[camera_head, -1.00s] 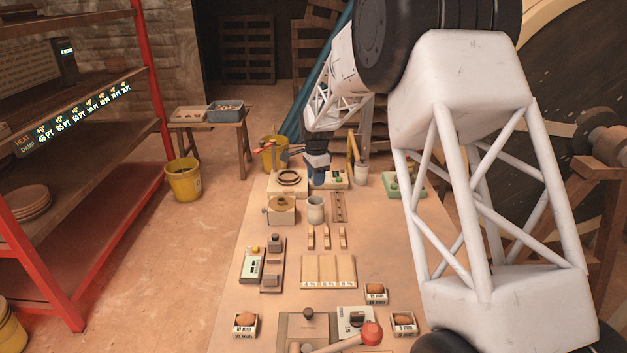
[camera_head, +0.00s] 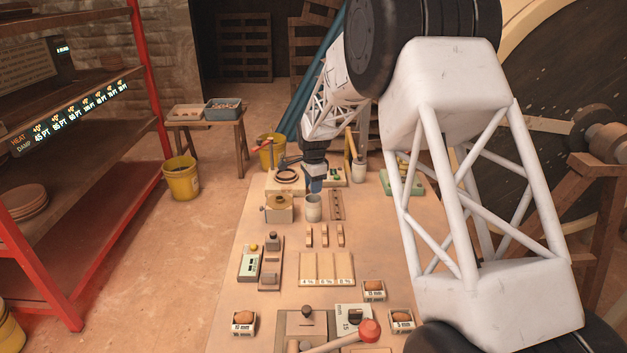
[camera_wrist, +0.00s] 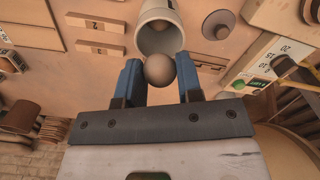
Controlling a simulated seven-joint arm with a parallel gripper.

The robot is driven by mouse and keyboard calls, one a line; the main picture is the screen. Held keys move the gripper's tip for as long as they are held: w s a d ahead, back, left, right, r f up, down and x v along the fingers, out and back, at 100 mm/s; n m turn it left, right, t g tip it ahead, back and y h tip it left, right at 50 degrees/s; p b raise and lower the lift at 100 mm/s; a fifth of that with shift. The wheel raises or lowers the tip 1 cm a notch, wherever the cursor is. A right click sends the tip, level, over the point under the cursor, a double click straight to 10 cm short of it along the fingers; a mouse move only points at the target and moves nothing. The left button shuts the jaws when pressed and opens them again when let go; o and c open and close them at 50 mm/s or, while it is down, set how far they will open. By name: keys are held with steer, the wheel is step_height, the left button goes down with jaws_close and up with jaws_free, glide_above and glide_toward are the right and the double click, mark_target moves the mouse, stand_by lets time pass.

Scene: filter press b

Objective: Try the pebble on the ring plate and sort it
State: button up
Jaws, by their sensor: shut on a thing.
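My gripper (camera_wrist: 159,80) is shut on a round grey-brown pebble (camera_wrist: 158,69), held between its blue fingertips in the wrist view. The pebble is at the mouth of a pale cup (camera_wrist: 144,40), overlapping its rim in the picture; I cannot tell the height between them. Another rounded thing shows inside the cup. In the head view my gripper (camera_head: 316,185) is just above and behind the cup (camera_head: 313,208), and the pebble is hidden there. The ring plate (camera_head: 275,185), a light block with a dark ring, stands behind and left of the cup.
A pot-like device (camera_head: 279,210) stands left of the cup, a slotted wooden strip (camera_head: 336,206) right. Several small wooden pieces (camera_head: 324,236) and a pale multi-lane tray (camera_head: 327,269) lie nearer. Small labelled boxes (camera_head: 243,322) and a red-knobbed lever (camera_head: 368,331) occupy the front.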

steer(key=shift+f, duration=1.05)
steer(key=o, duration=1.1)
steer(key=shift+c, duration=0.2)
steer(key=shift+r, duration=3.85)
